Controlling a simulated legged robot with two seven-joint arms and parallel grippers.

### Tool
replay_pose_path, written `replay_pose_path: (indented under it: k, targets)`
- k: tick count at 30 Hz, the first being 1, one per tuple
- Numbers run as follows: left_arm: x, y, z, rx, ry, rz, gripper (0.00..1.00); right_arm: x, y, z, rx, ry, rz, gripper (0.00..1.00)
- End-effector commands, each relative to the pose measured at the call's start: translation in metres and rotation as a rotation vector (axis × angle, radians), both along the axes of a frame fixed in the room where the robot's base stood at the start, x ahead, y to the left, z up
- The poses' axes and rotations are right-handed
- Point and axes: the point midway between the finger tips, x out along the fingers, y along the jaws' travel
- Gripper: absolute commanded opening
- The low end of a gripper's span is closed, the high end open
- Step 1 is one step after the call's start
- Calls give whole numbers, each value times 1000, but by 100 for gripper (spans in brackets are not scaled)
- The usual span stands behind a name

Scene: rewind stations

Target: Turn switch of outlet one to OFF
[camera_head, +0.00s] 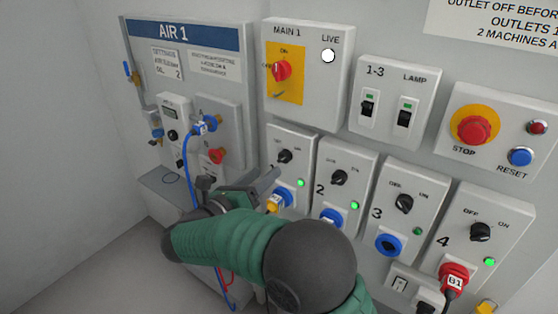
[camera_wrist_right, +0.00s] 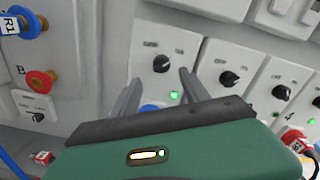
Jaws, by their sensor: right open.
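Outlet one is a pale box (camera_head: 305,141) on the wall with a black rotary switch (camera_head: 285,157), a lit green lamp (camera_head: 301,183) and a blue socket (camera_head: 281,195) below. I cannot clearly tell which way the switch points. In the wrist view the black switch (camera_wrist_right: 161,63) lies just beyond my fingertips, with the green lamp (camera_wrist_right: 174,96) between the fingers. My right gripper (camera_head: 271,175) is open and empty, in front of the box and apart from the switch; it also shows in the wrist view (camera_wrist_right: 160,76). My left gripper is out of view.
Outlets two (camera_head: 359,156), three (camera_head: 425,178) and four (camera_head: 506,212) continue to the right. A red plug (camera_head: 453,279) sits in outlet four. The AIR 1 panel (camera_head: 184,33) with a blue hose (camera_head: 186,160) is left. The MAIN 1 box (camera_head: 327,96) is above.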

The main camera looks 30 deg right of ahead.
Motion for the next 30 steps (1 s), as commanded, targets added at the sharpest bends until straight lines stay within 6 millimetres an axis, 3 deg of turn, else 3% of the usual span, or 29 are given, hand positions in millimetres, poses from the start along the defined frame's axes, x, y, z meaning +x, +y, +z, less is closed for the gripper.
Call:
replay_pose_path:
  k: [3, 9, 20, 30]
  targets:
    - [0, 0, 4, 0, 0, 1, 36, 11, -30, 1, -1, 1, -3, 54]
    - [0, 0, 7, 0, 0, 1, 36, 25, -62, 0, 0, 1, 0, 54]
    - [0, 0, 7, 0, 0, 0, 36, 29, -70, 0, 0, 1, 2, 54]
    - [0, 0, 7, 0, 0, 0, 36, 29, -69, 0, 0, 1, 3, 9]
